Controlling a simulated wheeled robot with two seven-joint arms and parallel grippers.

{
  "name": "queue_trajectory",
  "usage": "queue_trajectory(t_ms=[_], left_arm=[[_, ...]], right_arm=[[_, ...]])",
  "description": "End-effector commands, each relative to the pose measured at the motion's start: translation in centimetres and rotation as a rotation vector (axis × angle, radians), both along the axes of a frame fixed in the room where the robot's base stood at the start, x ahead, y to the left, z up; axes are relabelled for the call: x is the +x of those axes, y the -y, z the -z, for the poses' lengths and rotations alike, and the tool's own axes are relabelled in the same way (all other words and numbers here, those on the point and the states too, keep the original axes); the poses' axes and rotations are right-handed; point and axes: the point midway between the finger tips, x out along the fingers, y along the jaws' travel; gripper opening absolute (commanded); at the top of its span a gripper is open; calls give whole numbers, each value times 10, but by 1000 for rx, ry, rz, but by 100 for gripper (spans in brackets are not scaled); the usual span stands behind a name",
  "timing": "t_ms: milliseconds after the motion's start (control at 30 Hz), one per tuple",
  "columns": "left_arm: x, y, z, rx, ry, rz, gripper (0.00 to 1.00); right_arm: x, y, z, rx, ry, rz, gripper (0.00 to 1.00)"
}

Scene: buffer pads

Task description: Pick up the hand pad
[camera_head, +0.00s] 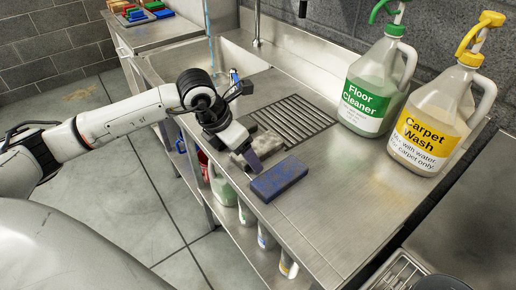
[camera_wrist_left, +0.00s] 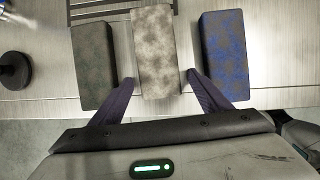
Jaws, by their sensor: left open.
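Three block-shaped pads lie side by side on the steel counter: a dark green-grey one (camera_wrist_left: 92,62), a pale mottled one (camera_wrist_left: 158,50) and a blue one (camera_wrist_left: 225,55). I cannot tell which is the hand pad. My left gripper (camera_wrist_left: 160,92) is open, with its fingers on either side of the near end of the pale pad, one in each gap. In the head view, my left gripper (camera_head: 247,157) hangs over the counter's front edge, beside the blue pad (camera_head: 278,180). It partly hides the pale pad (camera_head: 267,143). My right gripper is out of view.
A drain grate (camera_head: 293,120) lies behind the pads, and a sink (camera_head: 205,70) is to the left. Floor Cleaner (camera_head: 372,90) and Carpet Wash (camera_head: 430,120) jugs stand at the back right. Bottles stand on the shelf below. Counter right of the blue pad is clear.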

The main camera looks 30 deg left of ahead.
Motion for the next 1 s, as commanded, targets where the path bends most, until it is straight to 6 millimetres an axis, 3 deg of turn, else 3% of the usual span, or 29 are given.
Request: queue_trajectory(t_ms=[100, 367, 667, 1000], left_arm=[[0, 0, 0, 0, 0, 0, 70], [0, 0, 0, 0, 0, 0, 26], [1, 0, -5, -1, 3, -1, 25], [1, 0, -67, -1, 6, 0, 25]], right_arm=[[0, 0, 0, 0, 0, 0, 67], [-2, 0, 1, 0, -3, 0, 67], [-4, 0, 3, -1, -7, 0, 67], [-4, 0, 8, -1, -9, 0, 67]])
